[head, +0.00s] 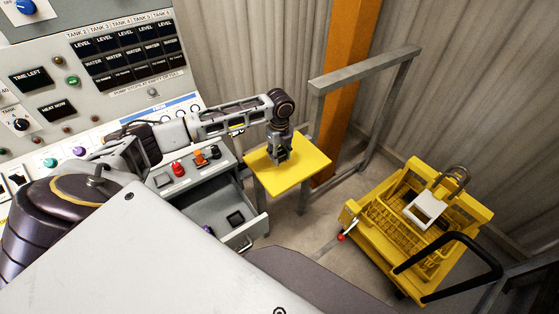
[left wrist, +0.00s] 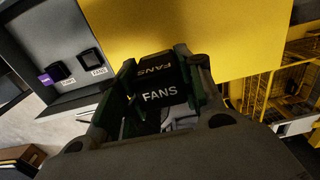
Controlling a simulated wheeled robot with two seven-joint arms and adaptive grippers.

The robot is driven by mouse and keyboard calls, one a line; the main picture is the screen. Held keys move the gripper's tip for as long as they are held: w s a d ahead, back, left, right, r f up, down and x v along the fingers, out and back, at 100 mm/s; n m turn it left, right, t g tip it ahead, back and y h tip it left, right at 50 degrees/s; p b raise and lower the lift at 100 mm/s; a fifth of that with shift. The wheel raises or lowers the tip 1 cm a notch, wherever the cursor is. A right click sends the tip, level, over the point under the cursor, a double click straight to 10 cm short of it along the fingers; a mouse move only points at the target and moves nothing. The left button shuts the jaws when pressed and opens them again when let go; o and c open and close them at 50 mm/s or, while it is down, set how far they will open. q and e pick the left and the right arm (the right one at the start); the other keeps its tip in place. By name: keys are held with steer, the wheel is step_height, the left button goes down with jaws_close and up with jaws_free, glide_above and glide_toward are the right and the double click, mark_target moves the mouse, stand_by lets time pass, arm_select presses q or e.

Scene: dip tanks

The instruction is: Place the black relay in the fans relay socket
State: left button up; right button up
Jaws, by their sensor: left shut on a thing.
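My left gripper (head: 281,158) is over the yellow shelf (head: 310,179), with its fingers pointing down. In the left wrist view it is shut on the black relay (left wrist: 160,94), which carries white FANS lettering. The relay's underside is hidden, so I cannot tell whether it touches the shelf. The fans relay socket (left wrist: 92,61) is a dark square with a FANS label in the open grey drawer, left of the gripper; a dark square also shows in the drawer in the head view (head: 235,218). My right gripper is not in view.
A second dark square beside a purple part (left wrist: 46,79) is in the drawer (head: 196,203). The control panel's ledge with red and orange knobs (head: 178,169) is above the drawer. A yellow cart (head: 387,225) and grey railing (head: 365,69) are to the right.

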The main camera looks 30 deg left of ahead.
mark_target(280, 151)
arm_select(q)
steer(key=shift+r, duration=2.35)
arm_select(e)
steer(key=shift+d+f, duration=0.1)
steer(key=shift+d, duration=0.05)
